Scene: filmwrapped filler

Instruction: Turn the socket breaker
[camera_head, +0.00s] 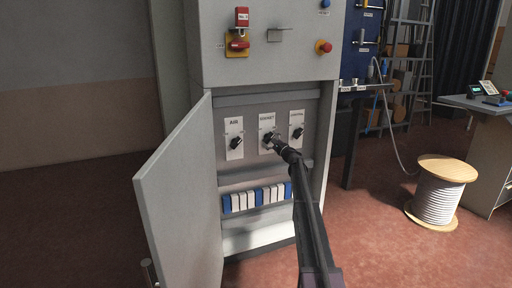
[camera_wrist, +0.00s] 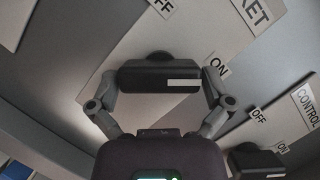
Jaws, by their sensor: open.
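The socket breaker (camera_head: 266,124) is the middle of three switch plates inside the open cabinet. In the wrist view its black handle (camera_wrist: 158,76) lies level across the picture, with a white mark on its right half, near the ON label (camera_wrist: 217,68). The OFF label (camera_wrist: 161,7) is above. My gripper (camera_wrist: 160,84) is open, with one finger at each end of the handle; whether they touch it I cannot tell. In the head view my gripper (camera_head: 278,142) is at the socket plate and partly hides the handle.
The air breaker (camera_head: 234,138) is to the left and the control breaker (camera_head: 296,127) close to the right. The open cabinet door (camera_head: 180,195) stands at the left. A row of blue and white modules (camera_head: 256,197) is below. A cable spool (camera_head: 437,195) stands at the right.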

